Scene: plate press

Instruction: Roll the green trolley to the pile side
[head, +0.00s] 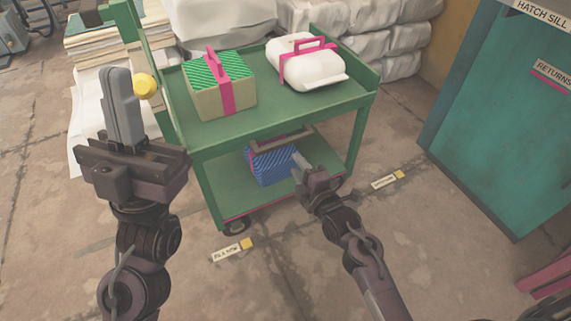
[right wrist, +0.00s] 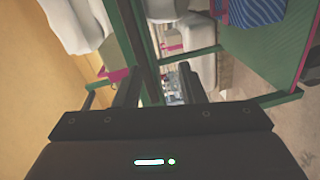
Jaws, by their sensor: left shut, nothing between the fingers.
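The green trolley (head: 275,115) stands upright in the middle of the head view, with two shelves and corner posts. A green-patterned box with a pink strap (head: 222,85) and a white bundle with a pink handle (head: 305,62) sit on its top. A blue striped package (head: 270,165) sits on the lower shelf. My left gripper (head: 122,90) is shut and empty, in front of the trolley's left end. My right gripper (head: 300,160) is at the trolley's front side; in the right wrist view its fingers (right wrist: 160,75) are apart. Green trolley bars show there, but contact is unclear.
A yellow knob (head: 145,85) shows beside my left gripper. Floor labels (head: 232,250) and (head: 387,180) lie in front and to the right. A teal cabinet (head: 500,110) stands right. White bundles (head: 400,50) and paper stacks (head: 110,35) stand behind.

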